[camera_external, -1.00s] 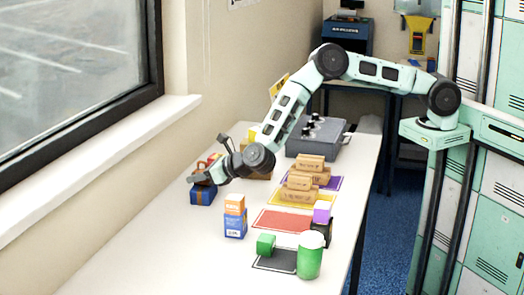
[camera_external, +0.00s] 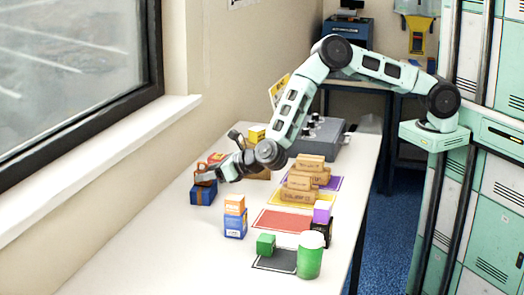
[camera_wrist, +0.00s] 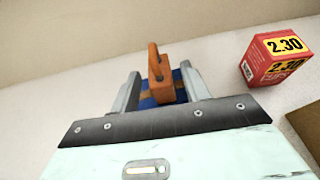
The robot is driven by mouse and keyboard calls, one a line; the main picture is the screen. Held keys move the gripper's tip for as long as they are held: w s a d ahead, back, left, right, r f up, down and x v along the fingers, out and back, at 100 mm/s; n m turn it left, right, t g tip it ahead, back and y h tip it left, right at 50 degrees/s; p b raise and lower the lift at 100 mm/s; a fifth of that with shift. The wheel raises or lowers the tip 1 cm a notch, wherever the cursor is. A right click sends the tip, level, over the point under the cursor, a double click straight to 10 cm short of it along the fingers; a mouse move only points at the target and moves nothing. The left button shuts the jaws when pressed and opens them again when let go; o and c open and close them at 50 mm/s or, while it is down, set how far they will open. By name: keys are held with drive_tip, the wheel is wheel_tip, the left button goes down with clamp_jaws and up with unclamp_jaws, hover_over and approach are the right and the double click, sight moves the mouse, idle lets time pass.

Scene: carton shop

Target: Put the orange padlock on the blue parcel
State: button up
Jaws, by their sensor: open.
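The blue parcel (camera_external: 203,195), with a brown band, stands on the white table near the window wall. It also shows between my fingers in the wrist view (camera_wrist: 179,77). The orange padlock (camera_wrist: 165,92) appears upright on the parcel, its shackle pointing up, between my two fingers with gaps on both sides. My gripper (camera_external: 208,177) is open, close to the top of the parcel; its fingers also flank the padlock in the wrist view (camera_wrist: 161,88). The hand partly hides the padlock in the external view, and the padlock's underside is hidden.
A red box marked 2.30 (camera_wrist: 277,58) stands close by on the right in the wrist view. An orange box (camera_external: 234,204) sits on a blue box (camera_external: 235,226) nearer the front. The left front table is clear.

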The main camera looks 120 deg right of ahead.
drive_tip(key=s+a+r+n+y, duration=0.45)
drive_tip(key=a+n, duration=0.35)
drive_tip(key=a, duration=0.4)
drive_tip(key=s+a+r+n+y+b, duration=0.1)
drive_tip(key=s+a+r+n+y, duration=0.2)
drive_tip(key=s+a+n, duration=0.7)
drive_tip(key=w+a+r+n+y, duration=0.1)
drive_tip(key=a+r+n+y, duration=0.35)
drive_tip(key=a, duration=1.05)
drive_tip(key=s+a+n+g+y, duration=0.1)
drive_tip(key=s+a+n+g, duration=0.25)
drive_tip(key=s+n, duration=0.55)
drive_tip(key=s+a+n+g+y, duration=0.1)
drive_tip(key=s+a+n+g, duration=0.1)
drive_tip(key=s+a+n, duration=0.6)
drive_tip(key=s+d+n+g+h, duration=0.1)
drive_tip(key=s+d+n, duration=0.2)
drive_tip(key=s, duration=0.4)
drive_tip(key=s+d+n+g+h, duration=0.1)
drive_tip(key=s+d+n, duration=0.2)
drive_tip(key=s+n, duration=0.3)
drive_tip(key=s+d+n+g+h, duration=0.2)
drive_tip(key=s+d+n, duration=0.1)
drive_tip(key=s, duration=0.6)
drive_tip(key=shift+r+n, duration=0.2)
drive_tip(key=shift+n, duration=0.45)
